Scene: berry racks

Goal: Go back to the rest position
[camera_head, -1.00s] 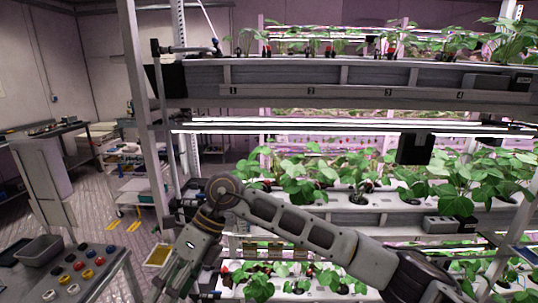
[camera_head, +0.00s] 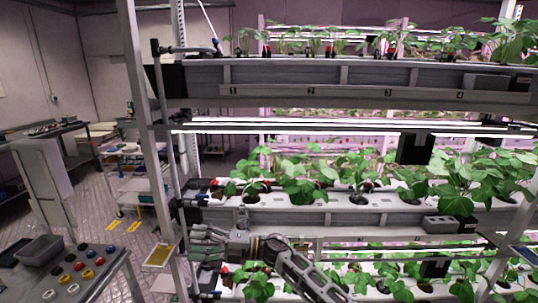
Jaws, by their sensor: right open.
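My right gripper (camera_head: 203,243) is in the lower middle of the head view, at the left end of the rack and below the front edge of its middle shelf. It points left, and its fingers are apart with nothing seen between them. My right arm comes in from the bottom edge and covers part of the lower shelf. My left gripper is not in view.
The plant rack's upper beam (camera_head: 300,75) and middle shelf (camera_head: 330,215) hold leafy strawberry plants. A rack post (camera_head: 150,150) stands left of the gripper. A table with coloured rings (camera_head: 68,257) and a grey bin (camera_head: 40,248) is lower left. Floor shows between.

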